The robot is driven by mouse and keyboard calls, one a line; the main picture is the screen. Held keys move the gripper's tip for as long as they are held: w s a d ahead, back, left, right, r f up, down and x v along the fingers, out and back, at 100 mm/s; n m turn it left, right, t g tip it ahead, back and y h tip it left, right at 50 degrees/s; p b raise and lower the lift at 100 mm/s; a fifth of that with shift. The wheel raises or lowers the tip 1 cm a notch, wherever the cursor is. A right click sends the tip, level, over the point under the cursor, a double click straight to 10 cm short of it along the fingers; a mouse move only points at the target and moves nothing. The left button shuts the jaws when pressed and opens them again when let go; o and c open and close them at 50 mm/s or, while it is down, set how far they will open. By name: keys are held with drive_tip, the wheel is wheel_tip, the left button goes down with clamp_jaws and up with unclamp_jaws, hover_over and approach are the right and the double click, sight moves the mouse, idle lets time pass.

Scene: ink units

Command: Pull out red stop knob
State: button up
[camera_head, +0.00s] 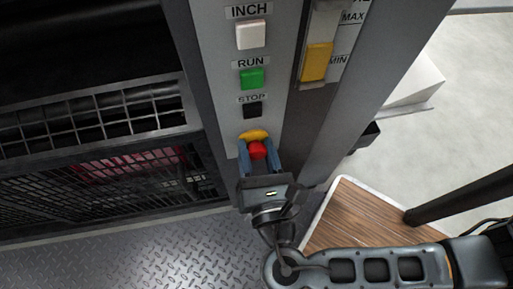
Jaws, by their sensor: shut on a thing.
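The red stop knob (258,150) sits low on the grey control panel, in front of a yellow round base (254,135). My gripper (259,154) reaches up to it from below, with one blue finger on each side of the knob. The fingers are shut on the red knob. The gripper's palm hides the panel just below the knob. How far the knob stands out from the yellow base cannot be told from this angle.
Above the knob are a black STOP button (252,110), a green RUN button (251,78) and a white INCH button (250,35). A yellow MAX/MIN slider (316,62) is to the right. A wooden-topped surface (345,215) lies at lower right. Black mesh guards (95,180) stand at left.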

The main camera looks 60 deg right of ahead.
clamp_jaws()
drive_tip(key=shift+s+a+r+p, duration=0.2)
drive_tip(key=shift+s+a+p, duration=0.25)
drive_tip(key=shift+p, duration=0.8)
drive_tip(key=shift+s+a+f, duration=0.2)
drive_tip(key=o, duration=1)
unclamp_jaws()
